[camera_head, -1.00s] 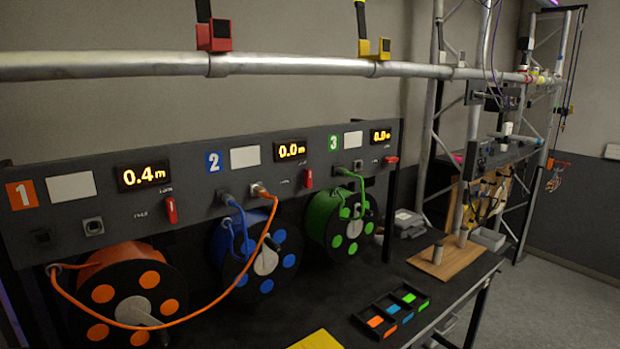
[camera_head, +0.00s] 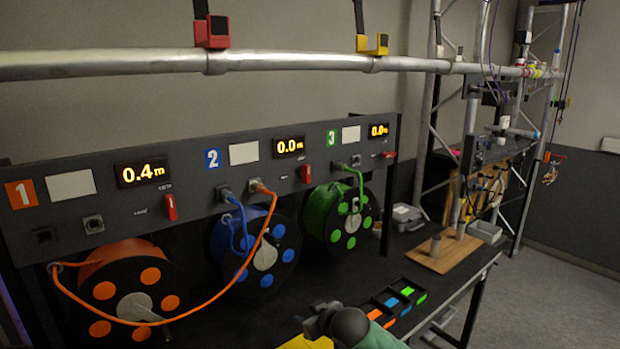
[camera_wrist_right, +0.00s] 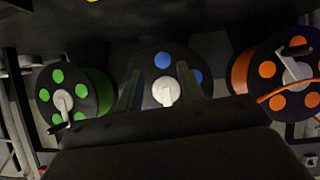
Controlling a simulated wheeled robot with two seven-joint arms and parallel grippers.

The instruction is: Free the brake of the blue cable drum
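The blue cable drum (camera_head: 228,245) stands on the bench under panel number 2, between the orange and green drums. Its dark face has blue dots and a pale hub (camera_head: 265,258). A red lever (camera_head: 305,172) hangs down beside the 0.0 m display of panel 2; the lever beside display 3 lies more level. My right gripper (camera_head: 318,322) is low at the bottom of the head view, in front of the drum. In the right wrist view its two fingers (camera_wrist_right: 160,88) stand apart, empty, on either side of the blue drum's hub in the picture. My left gripper is not in view.
The orange drum (camera_head: 95,268) and green drum (camera_head: 322,212) flank the blue one. An orange cable (camera_head: 212,293) loops across the front of the blue drum. A divided tray (camera_head: 420,283) and a wooden board (camera_head: 468,250) lie right. A metal pipe (camera_head: 120,66) runs above.

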